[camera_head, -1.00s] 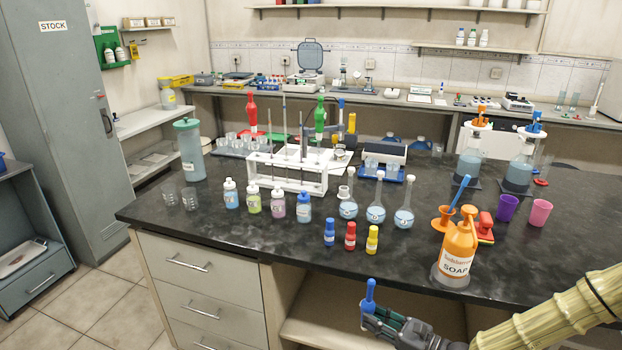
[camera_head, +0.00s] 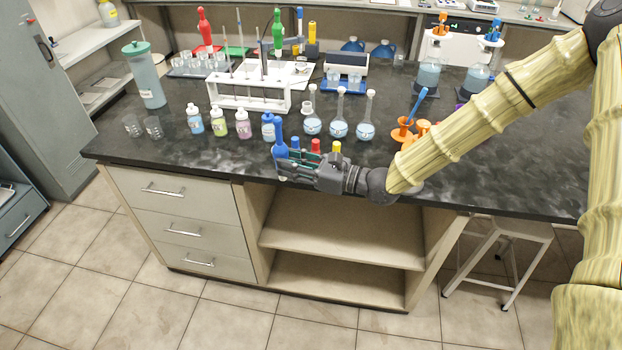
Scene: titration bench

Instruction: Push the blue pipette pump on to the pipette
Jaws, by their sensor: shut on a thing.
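The blue pipette pump (camera_head: 280,138) is upright in my gripper (camera_head: 283,167), its bulbous top above the fingers and a small tip showing below them. My gripper is shut on it at the front edge of the black bench. Thin pipettes (camera_head: 239,45) stand upright in the white rack (camera_head: 248,103), behind and left of my gripper. The pump is apart from the rack and the pipettes. I cannot tell which pipette is meant.
Red and yellow dropper bottles (camera_head: 337,147) are close behind my gripper. A red pump (camera_head: 205,30) and a green pump (camera_head: 277,32) stand at the back. The front left bench edge is clear.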

